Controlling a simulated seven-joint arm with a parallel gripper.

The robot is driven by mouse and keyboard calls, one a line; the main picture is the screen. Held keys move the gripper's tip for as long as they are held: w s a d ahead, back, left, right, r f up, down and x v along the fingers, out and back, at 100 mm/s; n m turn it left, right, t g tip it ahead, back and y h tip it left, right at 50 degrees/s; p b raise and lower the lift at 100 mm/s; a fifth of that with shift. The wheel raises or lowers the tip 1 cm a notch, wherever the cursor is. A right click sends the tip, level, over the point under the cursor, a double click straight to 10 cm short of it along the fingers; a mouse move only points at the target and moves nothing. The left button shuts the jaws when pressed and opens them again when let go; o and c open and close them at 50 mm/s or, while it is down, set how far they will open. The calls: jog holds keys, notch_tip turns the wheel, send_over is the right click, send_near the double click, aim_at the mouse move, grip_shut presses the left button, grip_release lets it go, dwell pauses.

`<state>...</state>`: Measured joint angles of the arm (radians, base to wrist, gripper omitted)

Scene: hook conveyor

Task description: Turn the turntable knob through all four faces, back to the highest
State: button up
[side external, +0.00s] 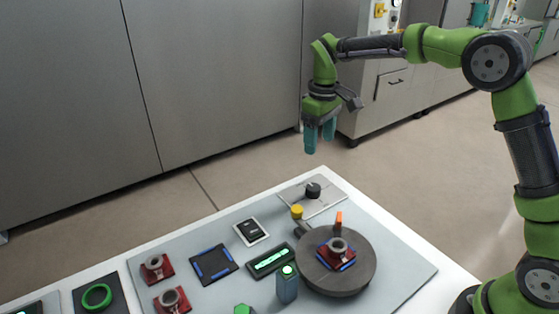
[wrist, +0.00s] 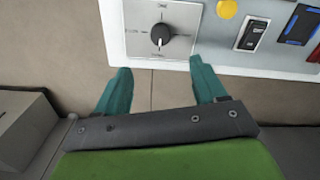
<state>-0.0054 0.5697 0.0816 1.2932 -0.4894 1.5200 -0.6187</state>
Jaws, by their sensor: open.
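The black knob (side external: 313,190) sits on a pale square plate (side external: 325,202) at the far corner of the panel. In the wrist view, the knob (wrist: 160,35) has a white pointer mark, and the plate has labels too small to read. My gripper (side external: 320,146) is open and empty, high above the panel and apart from the knob. In the wrist view, its teal fingers (wrist: 160,67) are spread, with the knob beyond their tips. The round grey turntable (side external: 362,263) carries a red block with a grey ring-shaped part (side external: 337,246) and has an orange marker (side external: 339,220) near its edge.
A yellow button (side external: 297,211) stands between knob and turntable. A black switch (side external: 251,231), a green-lit display (side external: 270,260), a blue-grey post (side external: 287,285) and an empty blue-marked dark pad (side external: 214,264) lie nearby. Red blocks (side external: 157,268) stand left. The air around my gripper is clear.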

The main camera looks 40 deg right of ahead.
notch_tip(320, 180, up, 2)
jog(key=shift+r, duration=0.2)
jog(key=s+r+m+t+y, duration=0.1)
jog(key=s+r+m+t, duration=0.1)
jog(key=s, duration=1.1)
jog(key=s+r+m+t+y, duration=0.1)
jog(key=s+r+m+t, duration=0.2)
jog(key=s, duration=1)
jog(key=shift+a+m+t, duration=0.2)
jog(key=shift+m+t, duration=0.8)
jog(key=shift+t, duration=0.1)
